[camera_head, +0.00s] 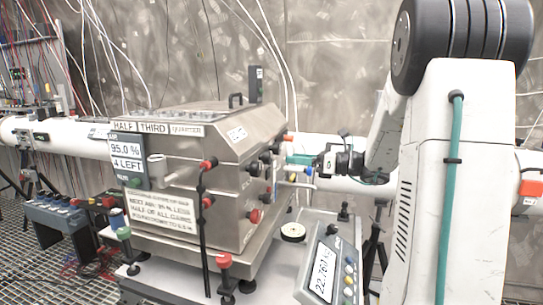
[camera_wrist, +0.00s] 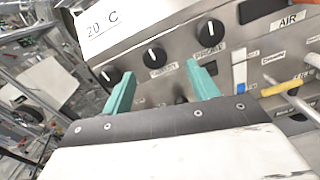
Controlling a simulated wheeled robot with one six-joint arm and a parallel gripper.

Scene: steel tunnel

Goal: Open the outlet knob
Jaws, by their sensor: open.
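My gripper (camera_wrist: 160,69) has two teal fingers, spread apart and empty, in front of a steel panel in the wrist view. A row of black knobs with white marks runs across it: a left knob (camera_wrist: 111,76), a middle knob (camera_wrist: 154,57) and a right knob (camera_wrist: 210,33). The middle knob lies between the fingertips in the picture; contact cannot be told. Small labels sit under the knobs, too blurred to tell which one is the outlet. In the head view my gripper (camera_head: 291,159) is at the right face of the steel box (camera_head: 190,190).
Yellow-tipped (camera_wrist: 283,88) and white levers stick out at the right of the wrist view. Red and black knobs (camera_head: 254,216) project from the box's right face. A scale with a display (camera_head: 322,268) and a black-and-white disc (camera_head: 293,232) lie below my gripper.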

